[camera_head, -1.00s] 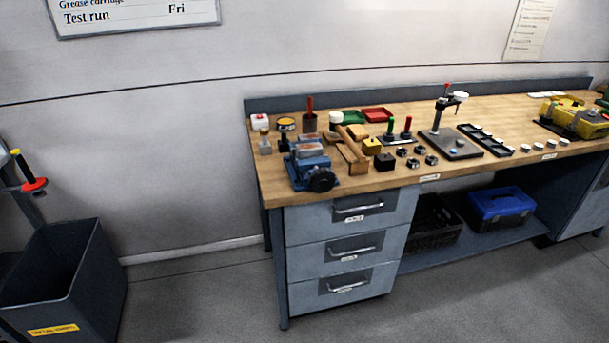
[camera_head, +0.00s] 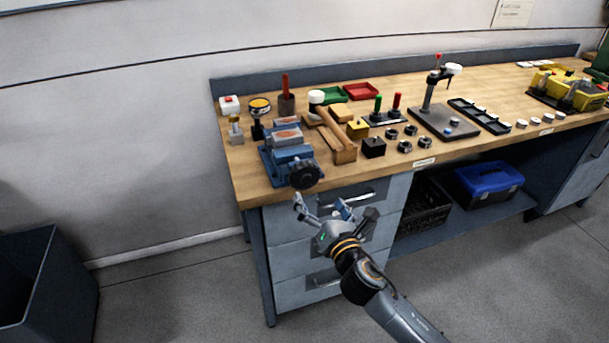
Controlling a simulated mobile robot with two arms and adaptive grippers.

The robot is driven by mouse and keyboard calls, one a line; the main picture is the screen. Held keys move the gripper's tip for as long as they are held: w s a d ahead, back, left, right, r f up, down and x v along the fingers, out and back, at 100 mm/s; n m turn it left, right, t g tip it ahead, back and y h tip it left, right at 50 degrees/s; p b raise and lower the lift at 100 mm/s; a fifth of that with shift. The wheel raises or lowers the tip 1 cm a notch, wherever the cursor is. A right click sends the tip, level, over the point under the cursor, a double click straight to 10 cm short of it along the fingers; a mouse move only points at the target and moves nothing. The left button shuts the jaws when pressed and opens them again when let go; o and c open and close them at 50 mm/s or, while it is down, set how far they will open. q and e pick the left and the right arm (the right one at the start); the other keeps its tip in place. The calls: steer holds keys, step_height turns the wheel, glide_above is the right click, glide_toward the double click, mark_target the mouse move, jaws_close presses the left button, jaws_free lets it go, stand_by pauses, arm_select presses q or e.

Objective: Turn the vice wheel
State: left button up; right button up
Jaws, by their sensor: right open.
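The blue vice (camera_head: 284,157) stands at the left front corner of the wooden workbench. Its black round wheel (camera_head: 305,175) faces forward at the bench's front edge. My right gripper (camera_head: 322,204) is open and empty, below and slightly to the right of the wheel, in front of the top drawer. Its fingers are apart and do not appear to touch the wheel. My left gripper is not in view.
A wooden-handled mallet (camera_head: 334,130) and wooden blocks lie just right of the vice. A black block (camera_head: 373,147) and several dark rings are further right. The drawer handle (camera_head: 347,197) is behind my gripper. A dark bin (camera_head: 40,285) stands at left.

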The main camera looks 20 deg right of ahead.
mark_target(306, 178)
steer(key=w, duration=0.9)
steer(key=shift+w+a+f, duration=0.1)
steer(key=shift+a, duration=0.05)
steer(key=c, duration=1.1)
